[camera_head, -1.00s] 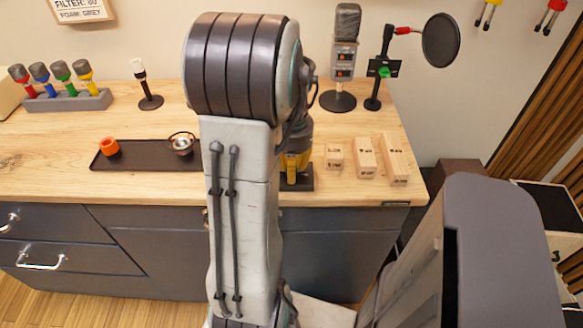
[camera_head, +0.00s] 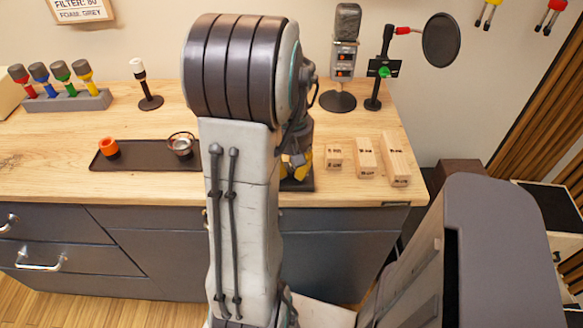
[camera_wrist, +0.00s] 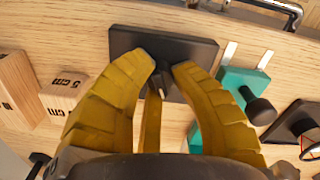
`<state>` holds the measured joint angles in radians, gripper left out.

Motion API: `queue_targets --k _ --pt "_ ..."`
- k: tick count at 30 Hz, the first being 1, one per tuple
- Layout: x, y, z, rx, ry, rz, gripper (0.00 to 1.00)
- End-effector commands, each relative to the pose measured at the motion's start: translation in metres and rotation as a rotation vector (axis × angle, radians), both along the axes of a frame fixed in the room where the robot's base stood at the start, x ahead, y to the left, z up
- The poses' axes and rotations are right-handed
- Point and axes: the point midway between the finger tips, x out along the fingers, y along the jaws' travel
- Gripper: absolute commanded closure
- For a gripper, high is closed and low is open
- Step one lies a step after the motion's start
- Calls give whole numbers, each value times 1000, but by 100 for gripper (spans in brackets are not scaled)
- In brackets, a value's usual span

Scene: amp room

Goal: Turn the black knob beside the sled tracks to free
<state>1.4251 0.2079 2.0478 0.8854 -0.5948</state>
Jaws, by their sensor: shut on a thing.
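The black knob (camera_wrist: 162,80) stands on a dark rectangular plate (camera_wrist: 196,58) near the worktop's front edge in the wrist view. My gripper (camera_wrist: 160,72) has its yellow fingers closed around the knob, which shows as a small stub between the fingertips. The teal sled (camera_wrist: 243,84) with a black peg sits beside the plate to the right, and pale tracks (camera_wrist: 230,52) show by it. In the head view, my gripper (camera_head: 297,167) is low over the dark plate (camera_head: 301,185), partly hidden by my arm. The sled is hidden there. No knob marking is readable.
Wooden blocks (camera_head: 366,157) stand just right of the plate in the head view. A dark tray (camera_head: 134,161) holds an orange cup and a metal cup at left. A microphone (camera_head: 343,55) and a round filter on a stand (camera_head: 441,40) are behind.

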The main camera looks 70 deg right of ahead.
Motion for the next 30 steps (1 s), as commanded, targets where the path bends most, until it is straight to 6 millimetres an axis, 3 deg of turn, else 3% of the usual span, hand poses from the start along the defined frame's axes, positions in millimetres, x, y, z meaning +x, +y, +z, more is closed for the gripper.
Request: queue_targets --k 30 --pt "0 1 -2 6 -1 929 100"
